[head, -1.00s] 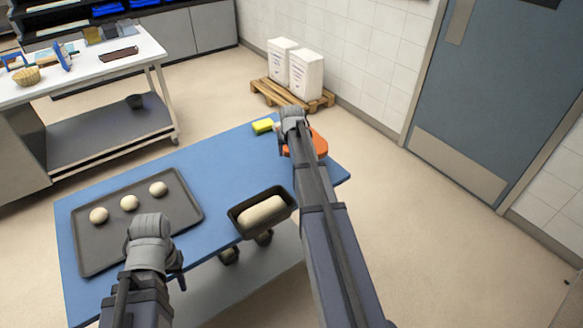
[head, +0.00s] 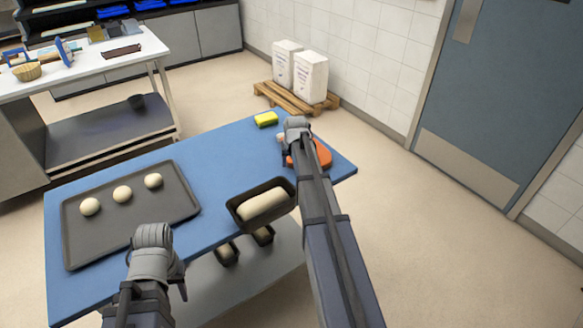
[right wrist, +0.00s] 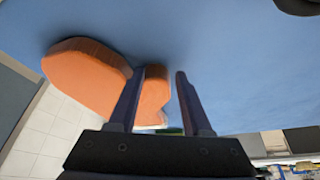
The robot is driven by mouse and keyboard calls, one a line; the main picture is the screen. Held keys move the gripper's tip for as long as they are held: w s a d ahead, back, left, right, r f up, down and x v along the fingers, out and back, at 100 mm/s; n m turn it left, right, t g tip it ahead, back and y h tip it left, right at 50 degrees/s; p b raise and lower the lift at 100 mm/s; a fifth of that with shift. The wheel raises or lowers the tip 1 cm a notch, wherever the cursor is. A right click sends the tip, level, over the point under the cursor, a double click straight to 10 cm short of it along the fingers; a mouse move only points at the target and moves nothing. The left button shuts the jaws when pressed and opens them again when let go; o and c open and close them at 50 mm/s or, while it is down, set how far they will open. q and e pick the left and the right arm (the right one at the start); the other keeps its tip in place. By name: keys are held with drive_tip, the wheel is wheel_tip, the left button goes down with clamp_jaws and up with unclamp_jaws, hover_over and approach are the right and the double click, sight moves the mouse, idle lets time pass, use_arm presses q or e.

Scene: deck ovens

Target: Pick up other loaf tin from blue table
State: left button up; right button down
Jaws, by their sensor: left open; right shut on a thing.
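A dark loaf tin (head: 236,217) with a pale loaf of dough in it sits at the near edge of the blue table (head: 215,172) in the head view. My left gripper (head: 172,283) is open at the near edge, left of the tins. My right gripper (head: 293,150) is beyond the tin, shut on an orange thing (head: 321,154), which also shows at its fingers in the right wrist view (right wrist: 88,75).
A dark tray (head: 150,222) with three dough balls lies on the table's left. A yellow sponge (head: 266,119) lies at the far edge. A white table (head: 100,70) stands behind left. A pallet (head: 290,98) with two white sacks stands behind. The floor at right is clear.

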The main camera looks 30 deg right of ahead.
drive_tip(key=shift+c, duration=1.7)
unclamp_jaws()
drive_tip(key=p+v, duration=1.1)
drive_tip(key=v, duration=0.1)
